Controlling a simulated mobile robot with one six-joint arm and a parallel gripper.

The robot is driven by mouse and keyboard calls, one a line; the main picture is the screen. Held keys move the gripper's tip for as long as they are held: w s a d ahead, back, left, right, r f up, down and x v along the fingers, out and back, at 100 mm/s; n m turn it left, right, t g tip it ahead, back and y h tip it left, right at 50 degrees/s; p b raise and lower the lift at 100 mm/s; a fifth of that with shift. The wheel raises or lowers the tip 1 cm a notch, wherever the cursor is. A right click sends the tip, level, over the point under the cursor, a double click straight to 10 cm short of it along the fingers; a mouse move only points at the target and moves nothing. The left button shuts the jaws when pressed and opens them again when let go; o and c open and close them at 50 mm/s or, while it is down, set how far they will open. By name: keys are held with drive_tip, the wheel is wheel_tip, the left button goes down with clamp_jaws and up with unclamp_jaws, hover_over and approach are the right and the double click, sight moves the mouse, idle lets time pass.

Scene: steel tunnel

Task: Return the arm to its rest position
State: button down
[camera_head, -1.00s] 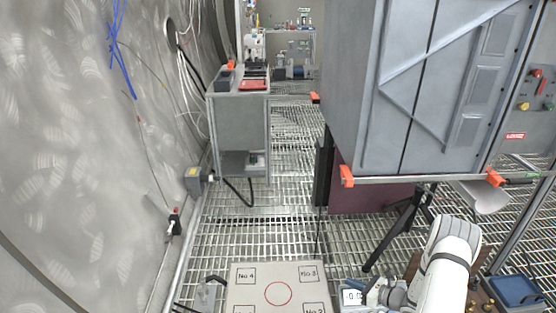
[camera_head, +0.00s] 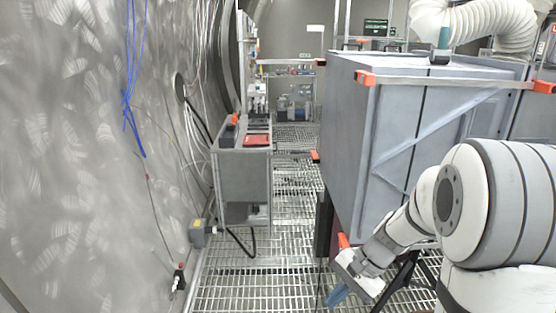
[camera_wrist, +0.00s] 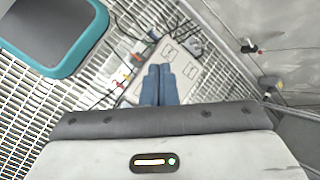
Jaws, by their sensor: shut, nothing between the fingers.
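My white arm comes in from the right in the head view, bent over, with my gripper (camera_head: 337,296) low in the picture and pointing down. Its blue fingers are shut together and hold nothing. In the wrist view, my gripper (camera_wrist: 158,98) shows its two blue fingers side by side, with the floor grating and a white marked board (camera_wrist: 182,72) well below them.
A large grey cabinet (camera_head: 350,140) stands behind my arm, close to it in the picture. A grey workbench (camera_head: 245,178) stands at the left near the curved steel wall (camera_head: 70,150). Open grated floor (camera_head: 285,210) lies between bench and cabinet.

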drive_tip(key=s+d+r+n+t+h+p, duration=0.2)
drive_tip(key=s+r+n+h+p, duration=0.4)
drive_tip(key=s+r, duration=0.7)
wheel_tip(320, 180, up, 4)
drive_tip(key=shift+r+n+t+p, duration=0.15)
drive_tip(key=shift+n+t+p, duration=0.55)
drive_tip(key=shift+n+p, duration=0.4)
